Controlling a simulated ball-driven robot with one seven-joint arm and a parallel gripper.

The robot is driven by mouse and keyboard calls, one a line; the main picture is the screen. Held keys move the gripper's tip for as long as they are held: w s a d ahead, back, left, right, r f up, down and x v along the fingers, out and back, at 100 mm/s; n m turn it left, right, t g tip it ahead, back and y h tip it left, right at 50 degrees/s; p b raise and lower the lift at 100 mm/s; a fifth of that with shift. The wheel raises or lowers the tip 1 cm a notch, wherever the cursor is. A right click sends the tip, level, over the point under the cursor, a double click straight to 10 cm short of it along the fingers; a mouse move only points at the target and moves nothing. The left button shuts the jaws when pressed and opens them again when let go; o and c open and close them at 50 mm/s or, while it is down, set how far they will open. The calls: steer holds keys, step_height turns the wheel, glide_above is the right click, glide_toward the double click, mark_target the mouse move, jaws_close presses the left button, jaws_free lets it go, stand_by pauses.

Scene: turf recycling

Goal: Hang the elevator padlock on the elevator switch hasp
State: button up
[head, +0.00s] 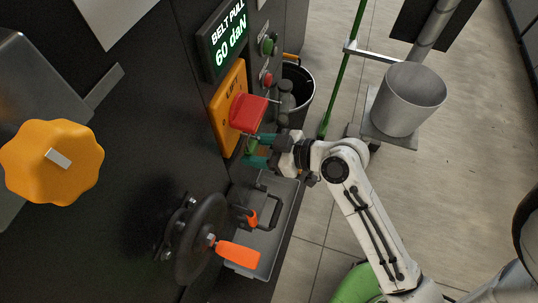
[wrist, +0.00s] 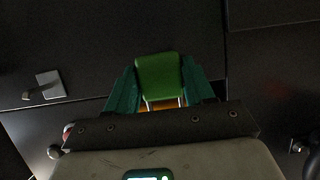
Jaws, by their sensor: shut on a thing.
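My gripper (head: 257,152) has teal fingers and is just below the red switch handle (head: 248,113) in the head view. It is shut on a green padlock (wrist: 158,76), whose body shows between the fingers (wrist: 160,90) in the wrist view. Two silver shackle legs show at the body's lower edge there. In the head view, the padlock (head: 251,146) is small and partly hidden by the fingers.
A grey tray (head: 285,190) holds a dark object with orange. A black bin (head: 301,88) stands behind. A yellow knob (head: 52,160) is at far left.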

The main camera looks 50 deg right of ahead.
steer(key=shift+f, duration=0.15)
stand_by(0.6)
steer(key=o, duration=1.2)
steer(key=v, duration=1)
steer(key=shift+s+d+p, duration=0.2)
steer(key=shift+s+p, duration=0.15)
